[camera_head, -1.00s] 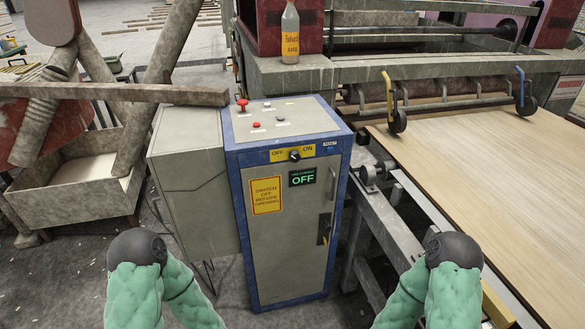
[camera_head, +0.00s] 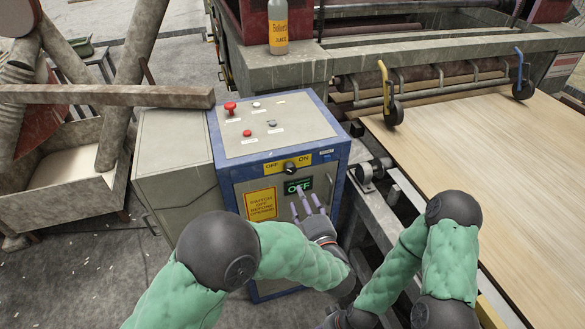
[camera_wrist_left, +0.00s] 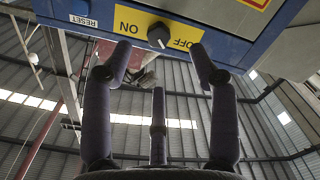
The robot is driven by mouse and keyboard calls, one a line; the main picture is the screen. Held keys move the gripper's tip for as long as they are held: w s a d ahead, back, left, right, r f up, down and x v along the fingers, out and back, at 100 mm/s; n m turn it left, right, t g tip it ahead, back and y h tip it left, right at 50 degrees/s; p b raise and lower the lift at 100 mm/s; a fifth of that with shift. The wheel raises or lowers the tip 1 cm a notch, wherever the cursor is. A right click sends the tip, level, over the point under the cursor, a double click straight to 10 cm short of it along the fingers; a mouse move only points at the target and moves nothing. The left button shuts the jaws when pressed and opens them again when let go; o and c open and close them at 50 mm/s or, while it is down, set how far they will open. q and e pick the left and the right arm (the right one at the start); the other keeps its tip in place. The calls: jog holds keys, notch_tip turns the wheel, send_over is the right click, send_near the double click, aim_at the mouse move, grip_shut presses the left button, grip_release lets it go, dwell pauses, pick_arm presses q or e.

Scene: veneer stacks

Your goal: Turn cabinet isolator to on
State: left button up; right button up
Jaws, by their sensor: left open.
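The cabinet isolator is a black rotary knob (camera_head: 290,167) on a yellow OFF/ON plate at the top of the cabinet's front. It shows upside down in the left wrist view (camera_wrist_left: 158,35), with ON to its left and OFF to its right. The green display (camera_head: 298,186) below it reads OFF. My left gripper (camera_head: 307,203) is open and empty, its three purple-grey fingers just below and in front of the knob. In the left wrist view the fingers (camera_wrist_left: 160,75) are spread below the plate, apart from the knob.
The blue-edged cabinet (camera_head: 275,125) carries a red mushroom button (camera_head: 230,108) and other small buttons on top. A grey box (camera_head: 170,150) adjoins it on the left. A conveyor with a wood sheet (camera_head: 500,170) lies to the right. A bottle (camera_head: 278,28) stands behind.

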aim_at(291, 172)
pick_arm(q)
jog(key=x, duration=0.3)
jog(key=b+x, duration=0.1)
jog(key=x, duration=0.2)
jog(key=r+b+x, duration=0.1)
jog(key=x, duration=0.2)
jog(key=shift+w+a+r, duration=0.15)
jog(key=shift+w+a, duration=0.1)
jog(key=shift+w, duration=0.4)
jog(key=c, duration=1.1)
